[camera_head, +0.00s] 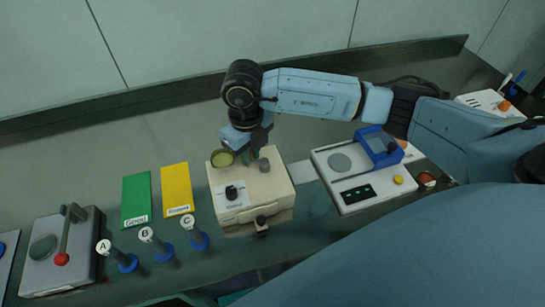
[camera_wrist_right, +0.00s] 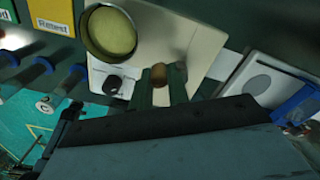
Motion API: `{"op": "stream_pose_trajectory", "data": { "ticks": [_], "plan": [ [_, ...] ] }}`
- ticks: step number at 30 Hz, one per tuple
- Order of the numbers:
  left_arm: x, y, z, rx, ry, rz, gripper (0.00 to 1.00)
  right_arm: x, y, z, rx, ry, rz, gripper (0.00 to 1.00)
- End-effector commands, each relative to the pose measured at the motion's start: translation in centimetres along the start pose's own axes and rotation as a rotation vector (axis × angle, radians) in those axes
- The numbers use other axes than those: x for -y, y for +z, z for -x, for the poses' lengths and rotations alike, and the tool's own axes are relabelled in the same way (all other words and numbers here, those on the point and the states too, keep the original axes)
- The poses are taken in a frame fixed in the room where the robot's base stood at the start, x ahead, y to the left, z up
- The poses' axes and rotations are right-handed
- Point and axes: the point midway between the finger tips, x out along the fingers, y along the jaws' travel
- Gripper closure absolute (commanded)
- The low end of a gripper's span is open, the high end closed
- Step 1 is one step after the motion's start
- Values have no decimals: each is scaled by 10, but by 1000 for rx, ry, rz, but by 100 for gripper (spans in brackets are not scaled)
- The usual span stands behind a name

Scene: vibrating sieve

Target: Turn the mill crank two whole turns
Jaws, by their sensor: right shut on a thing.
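The mill appears to be the beige box (camera_head: 262,185) in the middle of the bench, with a black dial on its top; it also shows in the wrist view (camera_wrist_right: 200,32). A round brass-rimmed cup (camera_head: 223,157) sits at its back left corner and looks large in the wrist view (camera_wrist_right: 110,33). My right gripper (camera_head: 254,155) is over the box's top from behind. In the wrist view its two green fingers (camera_wrist_right: 161,82) are shut on a brown knob (camera_wrist_right: 159,74), apparently the crank's handle. The crank arm is hidden. My left gripper is out of view.
Green (camera_head: 137,198) and yellow (camera_head: 177,188) cards lie left, with blue-based holders A, B and C (camera_head: 160,246) in front. A grey device with a red-balled lever (camera_head: 62,258) stands far left.

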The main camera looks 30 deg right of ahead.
Motion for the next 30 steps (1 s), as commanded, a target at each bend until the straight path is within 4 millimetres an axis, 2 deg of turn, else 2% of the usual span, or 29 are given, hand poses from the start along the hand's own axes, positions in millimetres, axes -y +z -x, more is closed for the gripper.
{"op": "stream_pose_trajectory", "data": {
  "ticks": [4, 17, 30],
  "plan": [
    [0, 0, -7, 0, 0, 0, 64, 10, 2, -6, -13, -9, -4, 94],
    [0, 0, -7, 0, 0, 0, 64, 11, 4, -6, -14, -6, -2, 94],
    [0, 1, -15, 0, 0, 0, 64, 27, 11, -4, -10, -3, 0, 94]
  ]
}}
